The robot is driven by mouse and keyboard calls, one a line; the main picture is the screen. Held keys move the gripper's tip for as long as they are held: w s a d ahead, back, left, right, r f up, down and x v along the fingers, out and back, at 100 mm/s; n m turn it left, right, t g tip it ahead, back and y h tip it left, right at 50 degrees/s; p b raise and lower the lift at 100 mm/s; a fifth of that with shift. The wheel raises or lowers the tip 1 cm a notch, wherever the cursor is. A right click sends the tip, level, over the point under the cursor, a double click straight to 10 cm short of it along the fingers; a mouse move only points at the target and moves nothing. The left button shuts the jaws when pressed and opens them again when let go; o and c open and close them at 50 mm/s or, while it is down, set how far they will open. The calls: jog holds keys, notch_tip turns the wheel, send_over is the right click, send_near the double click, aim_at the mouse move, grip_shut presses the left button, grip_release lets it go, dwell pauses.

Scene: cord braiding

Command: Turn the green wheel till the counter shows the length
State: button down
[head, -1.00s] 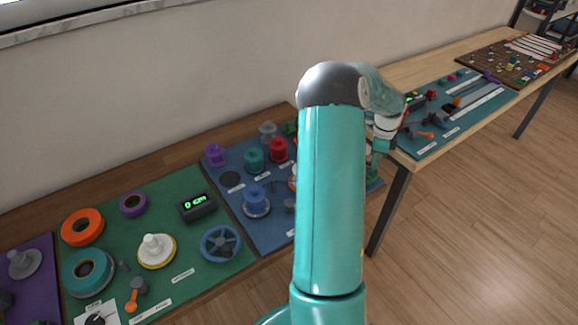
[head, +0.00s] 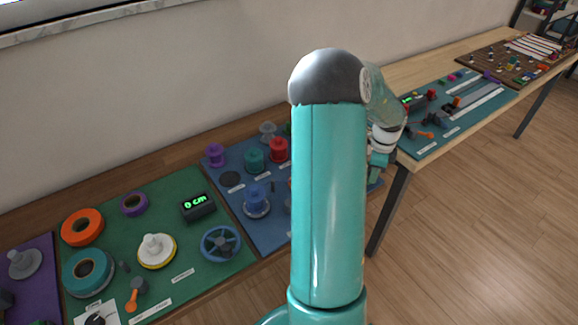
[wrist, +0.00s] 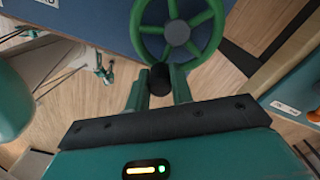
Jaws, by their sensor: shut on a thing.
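The green wheel (wrist: 177,30), a spoked ring with a hub, is at the top of the wrist view. My gripper (wrist: 160,88) is shut on the wheel's dark knob (wrist: 160,77), one finger on each side of it. In the head view my arm hides the wheel, and the fingertips are not clear there. A black counter (head: 198,206) on the green mat reads 0 cm in green digits. It stands by a blue wheel (head: 220,243). No counter beside the green wheel can be seen.
The blue mat (head: 233,198) holds purple, teal, red and blue spools left of my arm. The green mat (head: 205,275) holds tape rolls and a white spool. A teal mat (head: 440,140) with another display lies on the right-hand table. Wooden floor is open at right.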

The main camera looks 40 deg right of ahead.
jog(key=shift+w+a, duration=0.25)
jog(key=shift+a, duration=0.55)
jog(key=shift+w+a, duration=1)
jog(key=shift+w, duration=0.3)
jog(key=shift+a, duration=0.1)
jog(key=shift+w+a, duration=0.15)
jog(key=shift+w, duration=0.9)
